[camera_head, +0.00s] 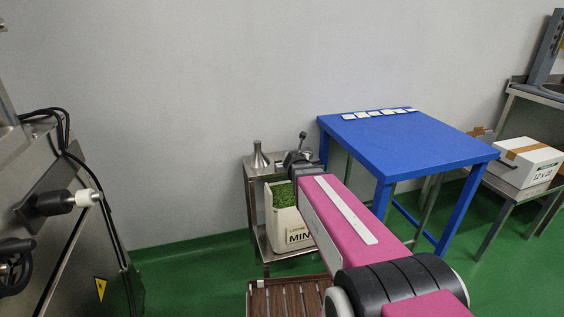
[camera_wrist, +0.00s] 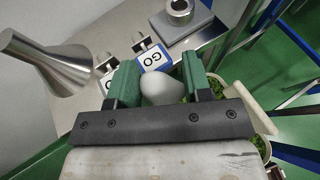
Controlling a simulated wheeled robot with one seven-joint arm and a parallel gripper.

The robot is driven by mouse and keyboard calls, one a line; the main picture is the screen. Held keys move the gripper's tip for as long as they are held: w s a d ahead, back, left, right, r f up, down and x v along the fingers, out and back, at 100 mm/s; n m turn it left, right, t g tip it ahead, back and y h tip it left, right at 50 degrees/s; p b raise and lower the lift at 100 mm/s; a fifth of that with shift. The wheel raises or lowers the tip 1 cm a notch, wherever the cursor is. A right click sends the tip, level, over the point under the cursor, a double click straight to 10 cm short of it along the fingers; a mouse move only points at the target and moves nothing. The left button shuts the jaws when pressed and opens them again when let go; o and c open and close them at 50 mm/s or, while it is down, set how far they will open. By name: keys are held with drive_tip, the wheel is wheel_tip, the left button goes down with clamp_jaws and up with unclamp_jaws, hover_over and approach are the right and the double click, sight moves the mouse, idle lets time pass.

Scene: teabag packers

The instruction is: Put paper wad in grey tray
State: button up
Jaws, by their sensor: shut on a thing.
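My gripper (camera_wrist: 158,76) has two green fingers, shut on a pale, rounded paper wad (camera_wrist: 161,89) in the wrist view. The wad sits between the fingers, its lower part hidden by the dark gripper bar. In the head view my gripper (camera_head: 299,164) is a small dark shape at the end of my pink arm, by the small steel stand (camera_head: 252,185); the wad cannot be made out there. I cannot pick out a grey tray for certain in either view.
A steel funnel (camera_wrist: 45,62), cards marked GO (camera_wrist: 155,57) and a grey block with a metal ring (camera_wrist: 180,13) are on the stand.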

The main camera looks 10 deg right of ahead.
drive_tip(key=shift+n+y, duration=0.4)
drive_tip(key=shift+y, duration=0.1)
drive_tip(key=w+a, duration=0.1)
drive_tip(key=w, duration=0.6)
drive_tip(key=w+a, duration=0.1)
drive_tip(key=w, duration=0.6)
drive_tip(key=w+a, duration=0.1)
drive_tip(key=w, duration=0.6)
drive_tip(key=shift+a+r, duration=0.3)
drive_tip(key=shift+r, duration=0.05)
wheel_tip(320, 180, down, 2)
drive_tip(key=shift+f, duration=0.15)
wheel_tip(320, 180, down, 4)
drive_tip(key=shift+r, duration=0.1)
drive_tip(key=shift+w+a+f, duration=0.1)
drive_tip(key=shift+w+f, duration=0.1)
drive_tip(key=shift+f, duration=0.25)
drive_tip(key=shift+f, duration=0.15)
drive_tip(key=o, duration=0.9)
